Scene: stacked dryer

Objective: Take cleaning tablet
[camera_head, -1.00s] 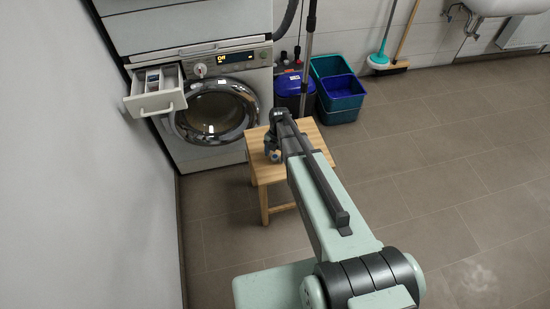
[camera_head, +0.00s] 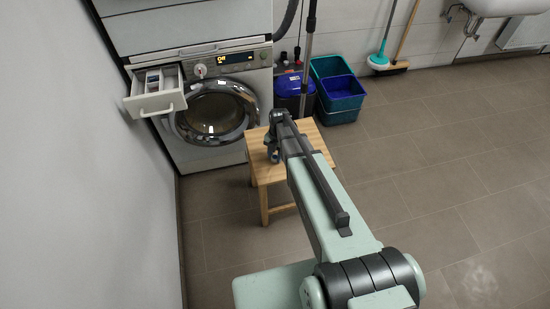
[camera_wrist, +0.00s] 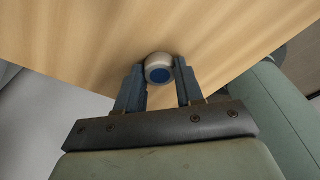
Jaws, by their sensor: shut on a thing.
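In the head view, my gripper (camera_head: 272,155) is over the left part of the stool, and the tablet is hard to make out there.
A washing machine (camera_head: 185,135) with an open detergent drawer (camera_head: 157,104) stands behind and left of the stool. Blue and teal tubs (camera_head: 340,92) and a blue-lidded bin (camera_head: 294,86) stand behind it. A wall is at left; floor at right is clear.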

